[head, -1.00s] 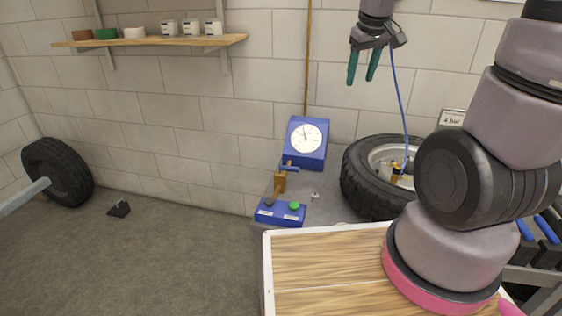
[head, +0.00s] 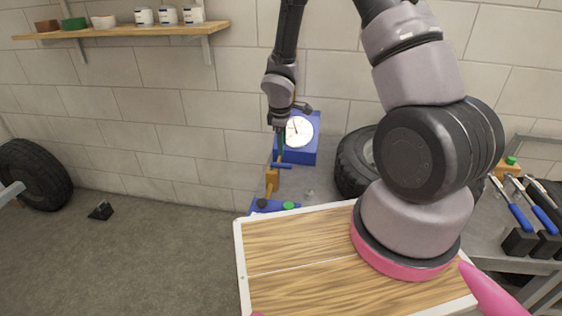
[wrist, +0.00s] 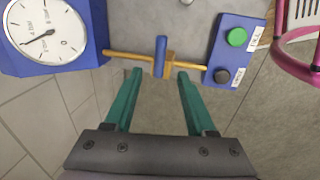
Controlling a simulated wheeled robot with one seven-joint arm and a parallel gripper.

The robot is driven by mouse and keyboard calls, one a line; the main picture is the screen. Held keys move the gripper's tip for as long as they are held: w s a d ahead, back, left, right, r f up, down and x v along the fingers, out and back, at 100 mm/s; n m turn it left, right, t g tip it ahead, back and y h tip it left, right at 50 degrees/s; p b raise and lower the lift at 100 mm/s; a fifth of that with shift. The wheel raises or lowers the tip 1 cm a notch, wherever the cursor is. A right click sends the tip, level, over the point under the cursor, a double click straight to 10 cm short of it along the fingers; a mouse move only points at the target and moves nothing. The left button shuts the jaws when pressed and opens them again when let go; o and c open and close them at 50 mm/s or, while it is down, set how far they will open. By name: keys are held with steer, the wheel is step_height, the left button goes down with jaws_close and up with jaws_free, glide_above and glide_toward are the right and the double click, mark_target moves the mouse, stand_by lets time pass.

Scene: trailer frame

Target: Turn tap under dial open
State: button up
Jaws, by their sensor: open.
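The tap is a brass body with a blue lever handle (wrist: 160,56), set in a brass pipe below the blue-cased dial (wrist: 45,32). In the wrist view the lever lies across the pipe. In the head view the blue handle (head: 283,165) is just below the white dial (head: 298,132). My gripper (wrist: 158,80) is open and empty, its two green fingers pointing at the tap with the lever lying between and just beyond the tips. In the head view my gripper (head: 280,152) is above the tap and partly in front of the dial box.
A blue button box with a green button (wrist: 236,37) and a black button (wrist: 222,75) is at the pipe's other end. A tyre (head: 355,162) stands right of the dial. A wooden board (head: 300,262) lies in front, and a wall shelf (head: 120,36) is upper left.

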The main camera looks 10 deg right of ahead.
mark_target(283, 164)
steer(key=f, duration=0.3)
steer(key=w+f, duration=0.1)
steer(key=f, duration=0.4)
steer(key=shift+w+d+f, duration=0.3)
steer(key=shift+d+f, duration=0.1)
jaws_close()
stand_by(0.9)
